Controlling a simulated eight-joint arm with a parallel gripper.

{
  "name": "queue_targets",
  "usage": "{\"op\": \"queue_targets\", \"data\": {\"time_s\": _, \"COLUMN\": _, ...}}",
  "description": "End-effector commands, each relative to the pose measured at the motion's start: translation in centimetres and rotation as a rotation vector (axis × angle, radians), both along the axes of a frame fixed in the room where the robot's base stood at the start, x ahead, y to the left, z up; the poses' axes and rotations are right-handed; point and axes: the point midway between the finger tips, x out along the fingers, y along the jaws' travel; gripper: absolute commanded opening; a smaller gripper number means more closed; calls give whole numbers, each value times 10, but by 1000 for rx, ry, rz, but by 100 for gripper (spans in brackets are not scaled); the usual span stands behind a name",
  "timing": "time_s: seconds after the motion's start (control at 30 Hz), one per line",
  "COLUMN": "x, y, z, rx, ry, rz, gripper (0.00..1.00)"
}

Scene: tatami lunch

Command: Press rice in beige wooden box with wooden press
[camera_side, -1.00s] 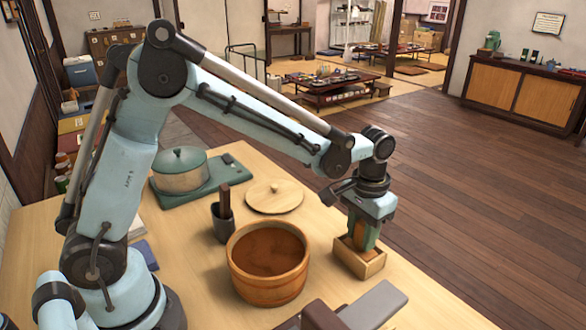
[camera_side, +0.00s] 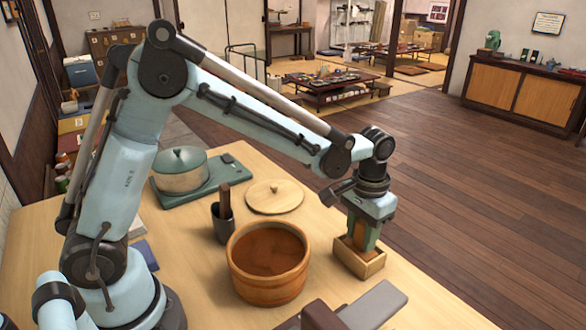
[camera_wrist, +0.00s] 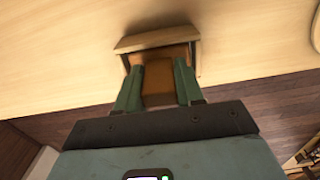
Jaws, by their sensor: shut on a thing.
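The beige wooden box (camera_side: 350,262) stands near the right edge of the table, and its rim also shows in the wrist view (camera_wrist: 158,40). My gripper (camera_side: 362,238) points straight down at the box, its fingertips at the opening. In the wrist view my gripper (camera_wrist: 158,85) has its two green fingers on either side of a brown wooden block, the press (camera_wrist: 160,82). My gripper is shut on the press, whose lower part is inside the box. The box walls and my fingers hide any rice in it.
A round wooden tub (camera_side: 268,290) stands left of the box. Behind it are a dark holder (camera_side: 223,224) with a utensil and a round wooden lid (camera_side: 275,197). A green-lidded pot (camera_side: 180,175) is at the back left. A grey and brown object (camera_side: 372,306) lies in front.

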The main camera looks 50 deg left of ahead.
Motion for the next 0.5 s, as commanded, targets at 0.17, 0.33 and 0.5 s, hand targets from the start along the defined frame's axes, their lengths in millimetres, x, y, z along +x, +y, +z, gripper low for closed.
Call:
{"op": "queue_targets", "data": {"time_s": 0.17, "x": 0, "y": 0, "z": 6, "rx": 0, "ry": 2, "rz": 0, "gripper": 6}}
{"op": "queue_targets", "data": {"time_s": 0.33, "x": 0, "y": 0, "z": 13, "rx": 0, "ry": 1, "rz": 0, "gripper": 6}}
{"op": "queue_targets", "data": {"time_s": 0.5, "x": 0, "y": 0, "z": 19, "rx": 0, "ry": 1, "rz": 0, "gripper": 6}}
